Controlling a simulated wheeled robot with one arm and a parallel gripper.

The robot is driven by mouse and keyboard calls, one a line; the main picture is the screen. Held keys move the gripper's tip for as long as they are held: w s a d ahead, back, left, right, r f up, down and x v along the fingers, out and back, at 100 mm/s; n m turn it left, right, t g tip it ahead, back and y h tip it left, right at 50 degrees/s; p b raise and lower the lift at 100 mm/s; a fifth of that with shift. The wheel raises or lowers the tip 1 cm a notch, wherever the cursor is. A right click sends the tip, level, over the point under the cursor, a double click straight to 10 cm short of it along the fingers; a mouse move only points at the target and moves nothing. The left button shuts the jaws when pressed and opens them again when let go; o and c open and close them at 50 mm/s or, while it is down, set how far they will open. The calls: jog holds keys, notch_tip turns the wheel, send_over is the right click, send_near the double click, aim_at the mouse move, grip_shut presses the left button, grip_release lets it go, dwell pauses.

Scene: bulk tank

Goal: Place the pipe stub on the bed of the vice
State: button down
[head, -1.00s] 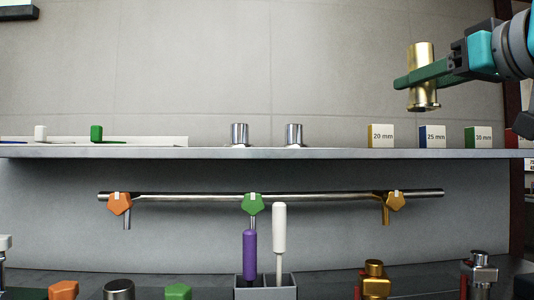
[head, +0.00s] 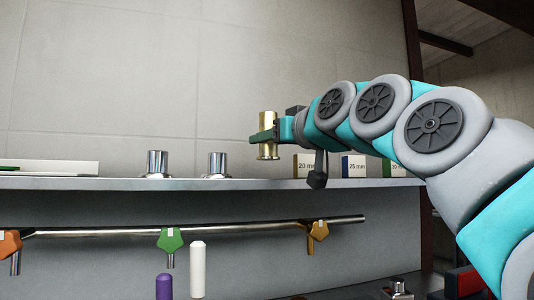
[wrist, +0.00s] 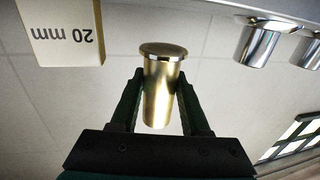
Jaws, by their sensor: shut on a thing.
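The pipe stub (head: 268,135) is a brass-coloured cylinder with a flange at its lower end. My gripper (head: 265,137) is shut on its sides and holds it roughly upright, in front of the shelf and near the 20 mm block. In the wrist view the stub (wrist: 163,85) sits between both fingers of my gripper (wrist: 160,95), its flange towards the picture's top. A red and black object (head: 463,283) shows at the lower right, partly hidden by my arm; I cannot tell whether it is the vice. No vice bed is clearly visible.
The grey shelf (head: 110,184) carries two chrome fittings (head: 157,164) (head: 217,165) and the 20 mm (head: 305,166), 25 mm (head: 353,166) and 30 mm blocks. Below it runs a metal rail (head: 100,231) with coloured valve tags. Purple (head: 164,287) and white handles stand lower.

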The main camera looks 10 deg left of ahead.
aim_at(273, 156)
jog(key=shift+w+a, duration=0.15)
jog(key=shift+a, duration=0.1)
jog(key=shift+d+f, duration=0.1)
jog(key=shift+f, duration=1.6)
jog(key=shift+f, duration=0.1)
jog(key=shift+f, duration=0.15)
jog(key=shift+c, duration=1.9)
grip_release()
jog(key=shift+r, duration=0.2)
